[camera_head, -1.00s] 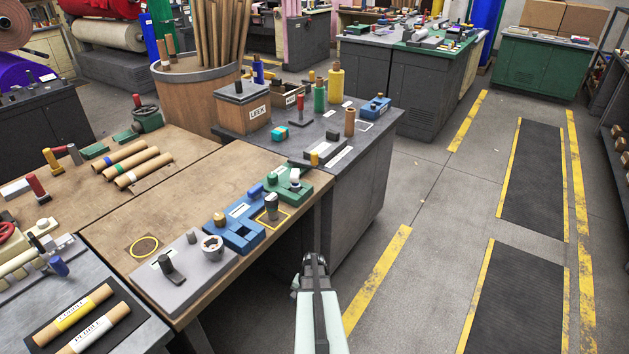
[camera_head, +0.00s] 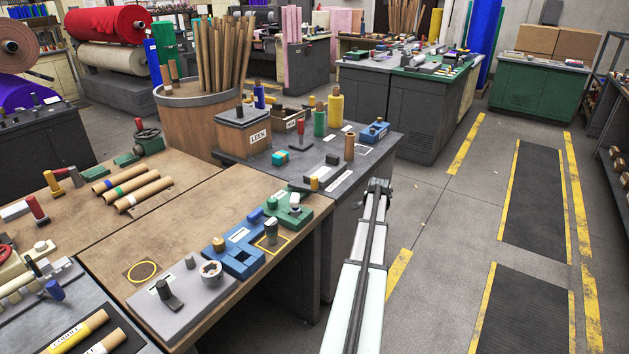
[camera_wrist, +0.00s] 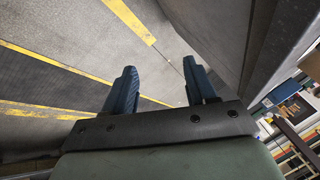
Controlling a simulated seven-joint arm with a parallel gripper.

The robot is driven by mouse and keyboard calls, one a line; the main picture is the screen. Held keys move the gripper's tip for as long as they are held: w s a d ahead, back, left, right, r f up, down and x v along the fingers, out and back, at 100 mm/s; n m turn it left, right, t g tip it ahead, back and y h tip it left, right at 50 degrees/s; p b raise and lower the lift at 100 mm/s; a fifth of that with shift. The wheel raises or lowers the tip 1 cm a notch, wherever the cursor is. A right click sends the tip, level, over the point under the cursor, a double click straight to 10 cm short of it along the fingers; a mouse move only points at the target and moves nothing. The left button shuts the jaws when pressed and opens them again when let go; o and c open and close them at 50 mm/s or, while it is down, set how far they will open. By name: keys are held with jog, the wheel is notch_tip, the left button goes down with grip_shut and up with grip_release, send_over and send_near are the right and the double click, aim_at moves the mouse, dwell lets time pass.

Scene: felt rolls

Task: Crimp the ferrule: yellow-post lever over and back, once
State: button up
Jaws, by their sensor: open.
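Several small fixtures stand on the benches, and I cannot tell for sure which one is the yellow-post lever. A dark block with a short yellow post (camera_head: 314,183) sits at the near edge of the grey bench. A blue fixture (camera_head: 240,255) on the wooden bench carries a yellow knob (camera_head: 218,243). A yellow-topped upright (camera_head: 53,184) stands at the far left. I cannot make out the ferrule. My gripper (camera_head: 379,186) is beside the grey bench's right side, apart from all fixtures. In the wrist view my gripper (camera_wrist: 160,85) is open and empty, with floor behind its fingers.
A grey fixture (camera_head: 180,295) and a green fixture (camera_head: 293,208) share the wooden bench (camera_head: 215,195). Yellow and green rolls (camera_head: 335,108) stand on the grey bench (camera_head: 340,172). Open floor with yellow lines and dark mats (camera_head: 531,205) lies to the right.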

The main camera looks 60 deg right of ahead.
jog(key=w+d+r+g+h, duration=0.1)
jog(key=w+r+h, duration=0.1)
jog(key=w+r, duration=0.7)
jog(key=w+d+r+h, duration=0.2)
jog(key=w+r, duration=0.2)
jog(key=r, duration=0.8)
jog(key=w+a+r+g, duration=0.1)
jog(key=w+a+r, duration=0.3)
jog(key=w, duration=0.2)
jog(key=m+g+h, duration=0.1)
jog(key=m+g, duration=0.1)
jog(key=g, duration=0.6)
send_near(315, 177)
jog(key=shift+n, duration=0.3)
jog(key=x, duration=0.5)
jog(key=f+x, duration=0.1)
jog(key=x, duration=0.4)
jog(key=shift+w, duration=0.15)
jog(key=shift+h, duration=0.3)
jog(key=shift+c, duration=0.3)
grip_shut()
